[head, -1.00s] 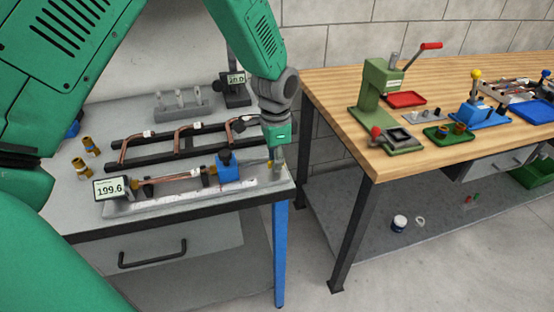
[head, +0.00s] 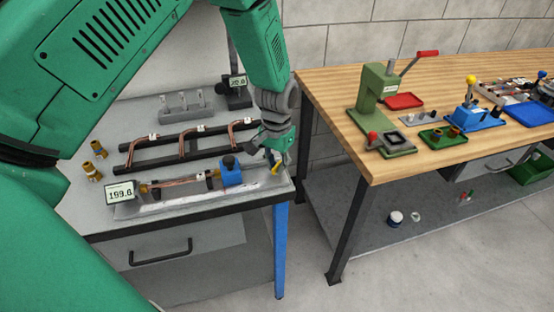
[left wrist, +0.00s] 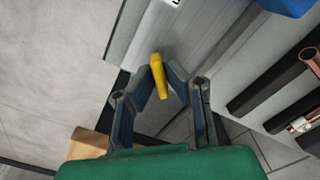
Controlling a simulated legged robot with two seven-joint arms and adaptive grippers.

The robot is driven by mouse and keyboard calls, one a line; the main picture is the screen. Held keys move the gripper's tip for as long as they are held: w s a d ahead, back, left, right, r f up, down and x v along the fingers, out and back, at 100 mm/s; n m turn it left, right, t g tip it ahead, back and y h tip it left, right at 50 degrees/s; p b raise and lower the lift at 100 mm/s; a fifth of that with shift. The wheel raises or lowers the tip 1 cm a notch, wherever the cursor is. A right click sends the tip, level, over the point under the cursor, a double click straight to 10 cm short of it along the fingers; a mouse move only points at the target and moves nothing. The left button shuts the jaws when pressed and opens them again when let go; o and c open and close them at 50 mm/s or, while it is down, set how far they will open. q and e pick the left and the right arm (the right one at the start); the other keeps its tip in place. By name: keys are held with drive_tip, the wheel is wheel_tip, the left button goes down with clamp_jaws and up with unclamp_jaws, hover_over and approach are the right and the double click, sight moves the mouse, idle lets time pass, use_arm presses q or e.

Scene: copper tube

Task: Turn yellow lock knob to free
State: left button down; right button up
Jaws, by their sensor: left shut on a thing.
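The yellow lock knob (head: 275,169) is at the right end of the grey measuring fixture (head: 191,194) on the grey bench. In the left wrist view the knob (left wrist: 158,77) is a long yellow bar between the fingertips. My left gripper (head: 272,160) reaches down to it from above; in the left wrist view its fingers (left wrist: 157,72) are shut on the knob. The knob's base is partly hidden in the head view. A copper tube (head: 182,182) lies along the fixture, between a brass fitting and a blue block (head: 231,171). My right gripper is not in view.
A display reading about 199.6 (head: 120,192) stands at the fixture's left end. A black rack (head: 185,150) with bent copper tubes is behind. Brass fittings (head: 94,173) stand at left. A wooden bench (head: 330,100) with a green press is at right, across a gap.

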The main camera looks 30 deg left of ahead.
use_arm(q)
drive_tip(key=n, duration=0.1)
drive_tip(key=n+p, duration=0.1)
drive_tip(key=n, duration=0.2)
drive_tip(key=shift+w+r+n+p, duration=0.3)
drive_tip(key=shift+w+r+p, duration=0.05)
drive_tip(key=shift+p, duration=0.05)
drive_tip(key=n+p, duration=0.1)
drive_tip(key=n, duration=0.3)
drive_tip(key=shift+n, duration=0.4)
drive_tip(key=shift+a, duration=0.1)
drive_tip(key=c, duration=1.6)
unclamp_jaws()
drive_tip(key=shift+f, duration=0.1)
drive_tip(key=shift+c, duration=0.2)
drive_tip(key=shift+f, duration=0.1)
drive_tip(key=shift+s, duration=0.1)
